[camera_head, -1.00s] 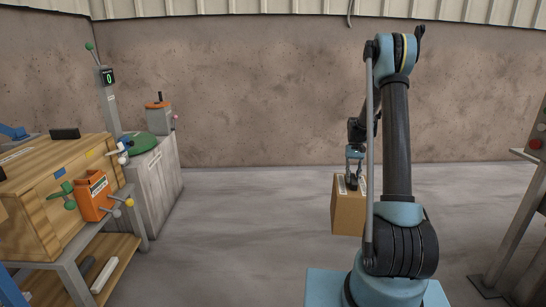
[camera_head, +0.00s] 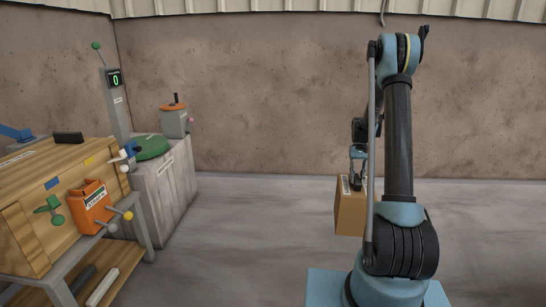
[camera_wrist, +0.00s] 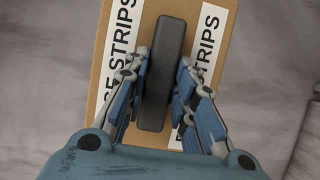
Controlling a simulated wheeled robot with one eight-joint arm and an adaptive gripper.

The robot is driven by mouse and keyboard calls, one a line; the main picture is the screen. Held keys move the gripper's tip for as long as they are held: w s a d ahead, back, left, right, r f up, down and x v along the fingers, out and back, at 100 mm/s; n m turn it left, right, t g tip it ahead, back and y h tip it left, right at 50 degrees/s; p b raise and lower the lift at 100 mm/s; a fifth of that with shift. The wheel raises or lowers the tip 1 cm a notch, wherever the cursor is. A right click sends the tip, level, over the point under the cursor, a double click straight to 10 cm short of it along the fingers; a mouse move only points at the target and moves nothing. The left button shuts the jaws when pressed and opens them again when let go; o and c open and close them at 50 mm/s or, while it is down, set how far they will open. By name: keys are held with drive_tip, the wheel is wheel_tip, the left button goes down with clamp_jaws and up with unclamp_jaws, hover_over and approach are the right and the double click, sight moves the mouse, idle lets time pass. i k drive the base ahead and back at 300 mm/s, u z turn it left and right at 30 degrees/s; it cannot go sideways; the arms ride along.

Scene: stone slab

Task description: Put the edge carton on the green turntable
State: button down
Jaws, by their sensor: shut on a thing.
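The edge carton (camera_head: 349,214) is a brown box with white labels. It hangs from my gripper (camera_head: 358,178) in the head view, to the left of my upright arm link. In the wrist view the carton (camera_wrist: 103,75) has labels partly reading "STRIPS", and my gripper (camera_wrist: 158,95) is shut on its dark raised handle (camera_wrist: 163,65). The green turntable (camera_head: 151,148) is a flat disc on a grey block (camera_head: 172,188) at the left, well apart from the carton. Part of the carton's right side is hidden by my arm.
A wooden cabinet (camera_head: 48,225) with an orange box (camera_head: 92,206) and protruding knobs stands at the left front. A post with a green display (camera_head: 115,78) and a grey canister with an orange lid (camera_head: 174,122) stand near the turntable. The floor between is clear.

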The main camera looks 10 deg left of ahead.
sight(139, 144)
drive_tip(key=u, duration=0.2)
drive_tip(key=i, duration=0.65)
drive_tip(key=u, duration=0.5)
drive_tip(key=i, duration=0.6)
drive_tip(key=u, duration=0.9)
drive_tip(key=i, duration=0.75)
drive_tip(key=u, duration=0.4)
